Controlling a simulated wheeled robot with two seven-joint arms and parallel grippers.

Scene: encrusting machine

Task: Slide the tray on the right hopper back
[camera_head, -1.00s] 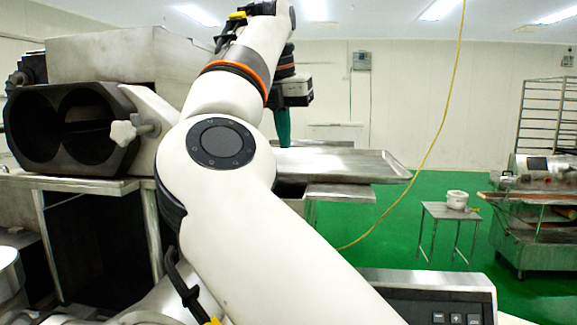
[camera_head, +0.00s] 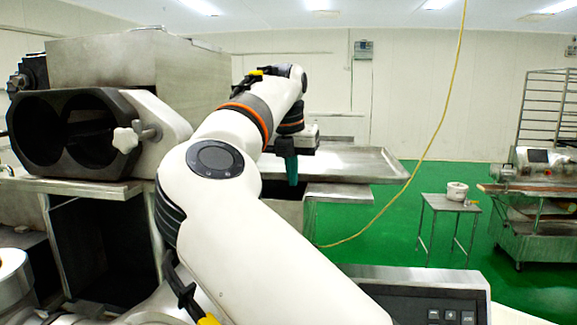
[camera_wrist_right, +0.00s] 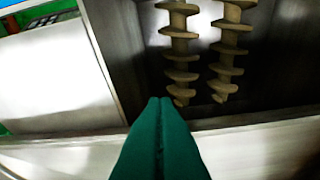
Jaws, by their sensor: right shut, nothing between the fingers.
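The flat metal tray (camera_head: 355,162) lies at hopper height, its right end reaching out over the green floor. In the right wrist view the tray (camera_wrist_right: 50,85) is at the left, beside the open hopper (camera_wrist_right: 285,85). Two pale screw augers (camera_wrist_right: 205,50) show inside the hopper. My right gripper (camera_head: 292,183) has green fingers, shut and empty, pointing down by the tray's near left part. In the wrist view its fingertips (camera_wrist_right: 160,101) appear near the hopper's rim and the tray's edge; I cannot tell if they touch. My left gripper is not in view.
A dark twin-bore housing (camera_head: 68,130) with a white knob (camera_head: 126,138) stands left of my arm. A control panel (camera_head: 430,302) is at the lower right. A yellow hose (camera_head: 437,120) hangs at right. A small table (camera_head: 450,204) stands on open green floor (camera_head: 370,225).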

